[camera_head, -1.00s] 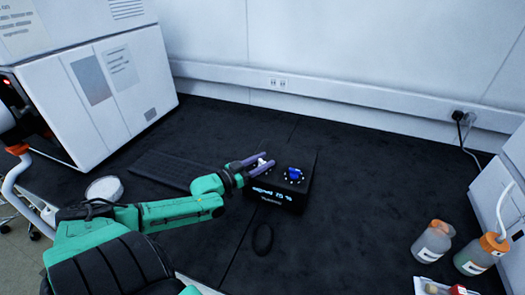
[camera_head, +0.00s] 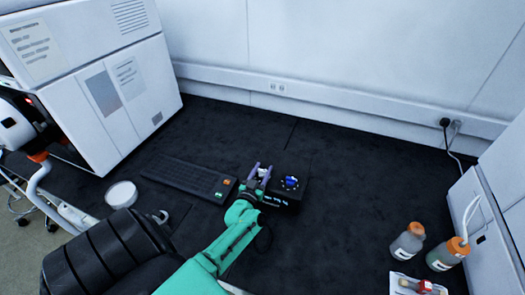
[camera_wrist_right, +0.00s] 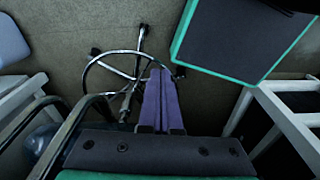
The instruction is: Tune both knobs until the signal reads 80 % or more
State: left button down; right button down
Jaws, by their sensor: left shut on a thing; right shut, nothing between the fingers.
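The black tuning box (camera_head: 302,167) stands on the dark bench, with a blue knob (camera_head: 291,182) on its right and a light knob (camera_head: 263,172) on its left. My left gripper (camera_head: 260,171) is shut on the light knob, with its purple fingers on either side of it. The blue knob is free. The lit display (camera_head: 277,199) on the box's front is partly covered by my left wrist, and its number cannot be read. In the right wrist view my right gripper (camera_wrist_right: 161,100) is shut and empty, away from the box, over the floor.
A keyboard (camera_head: 187,178) lies left of the box. A round white dish (camera_head: 121,194) is farther left. Bottles (camera_head: 408,242) and a small tray (camera_head: 415,285) stand at the right front. The bench behind the box is clear. A wheeled chair base (camera_wrist_right: 130,65) shows below my right gripper.

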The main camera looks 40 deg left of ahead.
dwell(0.3)
pick_arm(q)
jog(key=shift+c, duration=1.8)
grip_release()
jog(key=shift+s, duration=0.1)
jog(key=v, duration=1.4)
jog(key=shift+s+d+b, duration=0.2)
jog(key=shift+s+b, duration=0.05)
jog(key=shift+b, duration=0.15)
